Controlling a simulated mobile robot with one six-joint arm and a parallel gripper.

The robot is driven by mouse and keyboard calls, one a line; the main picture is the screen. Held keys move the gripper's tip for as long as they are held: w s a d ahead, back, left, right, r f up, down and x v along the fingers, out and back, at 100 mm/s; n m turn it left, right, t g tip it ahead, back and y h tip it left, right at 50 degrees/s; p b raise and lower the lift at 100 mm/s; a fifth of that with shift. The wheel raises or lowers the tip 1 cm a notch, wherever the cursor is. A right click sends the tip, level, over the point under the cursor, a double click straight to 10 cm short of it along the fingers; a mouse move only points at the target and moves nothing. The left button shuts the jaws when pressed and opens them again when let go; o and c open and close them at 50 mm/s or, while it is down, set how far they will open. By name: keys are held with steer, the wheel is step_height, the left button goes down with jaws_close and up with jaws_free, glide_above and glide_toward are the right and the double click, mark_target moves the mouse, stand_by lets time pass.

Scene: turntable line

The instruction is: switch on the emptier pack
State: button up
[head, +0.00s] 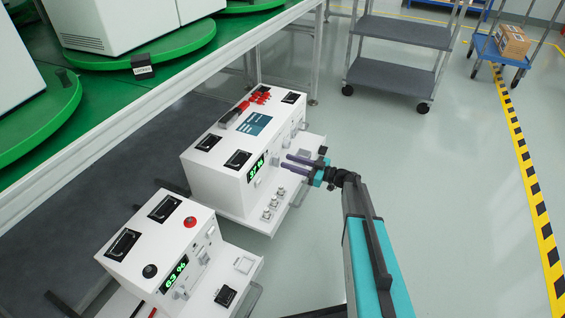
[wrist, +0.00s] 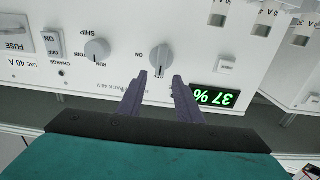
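The larger white pack (head: 213,188) stands on the shelf below the green line. Its green display (head: 258,167) reads 37 %, and shows upside down in the wrist view (wrist: 216,97). The smaller white pack (head: 150,245) in front shows 63 % on its display (head: 175,274). My gripper (head: 285,162) is at the front panel of the 37 % pack.
Beside that knob are a RUN/SHIP knob (wrist: 97,50), a CHARGE rocker switch (wrist: 52,42) and a fuse holder (wrist: 14,33). The green turntable (head: 150,47) lies above the packs.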

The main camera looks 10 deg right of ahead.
mark_target(275, 161)
steer(key=shift+b+x, duration=0.45)
steer(key=shift+x, duration=1.6)
jaws_close()
